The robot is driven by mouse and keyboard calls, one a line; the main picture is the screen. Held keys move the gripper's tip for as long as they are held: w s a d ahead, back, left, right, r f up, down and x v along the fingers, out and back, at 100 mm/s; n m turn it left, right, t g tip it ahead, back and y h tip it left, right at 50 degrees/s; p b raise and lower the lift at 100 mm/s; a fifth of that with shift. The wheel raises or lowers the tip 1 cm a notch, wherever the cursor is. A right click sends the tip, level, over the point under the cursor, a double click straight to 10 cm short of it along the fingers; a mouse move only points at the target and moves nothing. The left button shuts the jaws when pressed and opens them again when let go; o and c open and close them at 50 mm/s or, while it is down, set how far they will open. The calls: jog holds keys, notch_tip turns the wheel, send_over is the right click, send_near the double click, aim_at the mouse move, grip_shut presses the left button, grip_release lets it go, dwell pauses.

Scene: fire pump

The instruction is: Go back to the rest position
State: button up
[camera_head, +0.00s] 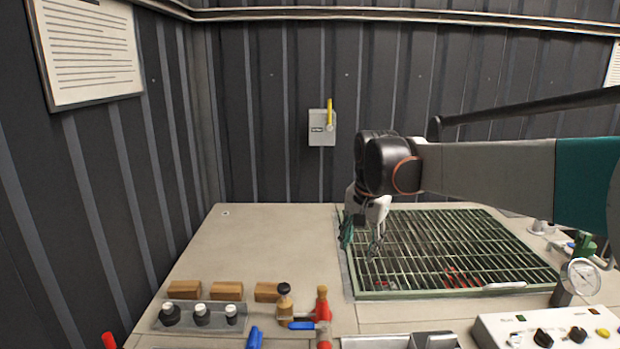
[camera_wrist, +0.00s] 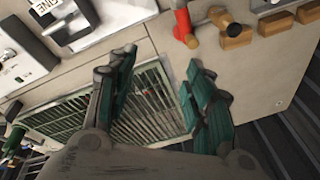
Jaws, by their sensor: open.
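My gripper (camera_head: 362,240) hangs from the end of my arm over the left edge of the green grate, pointing down. In the wrist view my gripper (camera_wrist: 152,100) shows two green-padded fingers spread wide apart with nothing between them. The grate (camera_head: 450,250) lies in the beige deck below, and it also shows between and left of the fingers in the wrist view (camera_wrist: 65,108). My fingers look clear of the deck, but the exact height cannot be told.
A grey box with a yellow lever (camera_head: 322,127) is on the dark ribbed wall. At the front stand black knobs (camera_head: 201,315), wooden blocks (camera_head: 227,291) and a red valve with a blue lever (camera_head: 322,306). A gauge (camera_head: 581,277) and control panel (camera_head: 548,329) stand right. The deck's back left (camera_head: 265,235) is clear.

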jog(key=s+d+n+t, duration=0.1)
jog(key=s+d+n, duration=0.15)
jog(key=s, duration=0.55)
jog(key=s+d+n+t, duration=0.1)
jog(key=s+d, duration=0.2)
jog(key=s, duration=0.5)
jog(key=s+d+f+n+t, duration=0.1)
jog(key=s+f, duration=0.2)
jog(key=s, duration=0.3)
jog(key=s+d+f+n+t+b, duration=0.1)
jog(key=s+f+n, duration=0.1)
jog(key=s+f, duration=0.2)
jog(key=s, duration=0.3)
jog(key=shift+s+d+t, duration=0.15)
jog(key=shift+d+t, duration=0.15)
jog(key=shift+d, duration=0.1)
